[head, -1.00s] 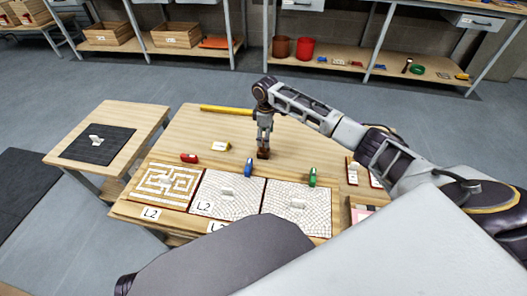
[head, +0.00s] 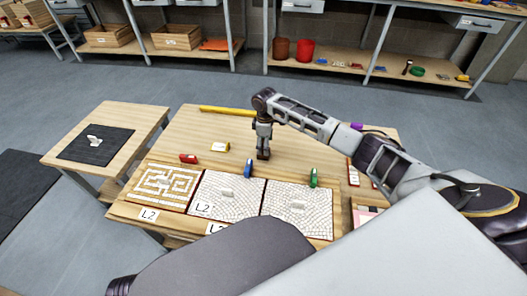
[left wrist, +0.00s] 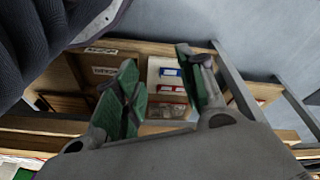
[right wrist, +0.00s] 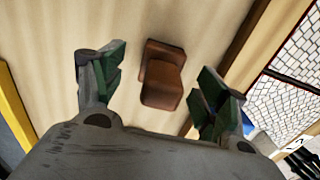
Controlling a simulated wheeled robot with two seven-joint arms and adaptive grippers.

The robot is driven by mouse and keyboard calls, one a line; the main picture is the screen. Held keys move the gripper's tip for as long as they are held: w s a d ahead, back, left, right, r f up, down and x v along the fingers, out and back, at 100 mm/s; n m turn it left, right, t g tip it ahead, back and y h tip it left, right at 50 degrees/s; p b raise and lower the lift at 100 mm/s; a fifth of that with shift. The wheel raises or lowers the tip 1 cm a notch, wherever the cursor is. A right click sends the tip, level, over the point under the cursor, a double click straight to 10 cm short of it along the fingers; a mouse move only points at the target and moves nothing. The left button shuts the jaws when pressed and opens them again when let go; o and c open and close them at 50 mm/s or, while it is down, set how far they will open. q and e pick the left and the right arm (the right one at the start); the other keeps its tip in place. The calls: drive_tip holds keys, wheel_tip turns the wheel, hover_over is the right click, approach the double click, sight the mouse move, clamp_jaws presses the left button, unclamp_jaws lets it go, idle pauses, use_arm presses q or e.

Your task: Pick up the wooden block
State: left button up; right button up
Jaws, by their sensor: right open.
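The wooden block (right wrist: 163,82) is reddish brown with a stepped shape. In the right wrist view it sits on the pale wooden tabletop between the two spread fingers of my right gripper (right wrist: 158,78), with a gap on each side. In the head view my right gripper (head: 263,151) points straight down at the middle of the table, and its fingers mostly cover the block. My left gripper (left wrist: 158,80) is open and empty in the left wrist view, above wooden shelving or trays with small boxes. It is not seen in the head view.
Mosaic panels (head: 228,193) line the table's front edge. A yellow bar (head: 228,111) lies at the back. The tabletop left of the gripper is mostly clear.

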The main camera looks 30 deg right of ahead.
drive_tip(key=shift+a+f+b, duration=0.25)
drive_tip(key=shift+f+b, duration=0.15)
drive_tip(key=shift+f, duration=0.5)
drive_tip(key=shift+f+b, duration=0.35)
drive_tip(key=shift+f, duration=0.85)
use_arm(q)
drive_tip(key=r, duration=0.3)
drive_tip(key=shift+w+d+r+t, duration=0.15)
drive_tip(key=shift+d+r+t, duration=0.15)
drive_tip(key=shift+r+t, duration=0.1)
drive_tip(key=shift+f, duration=0.25)
use_arm(e)
drive_tip(key=c, duration=1.1)
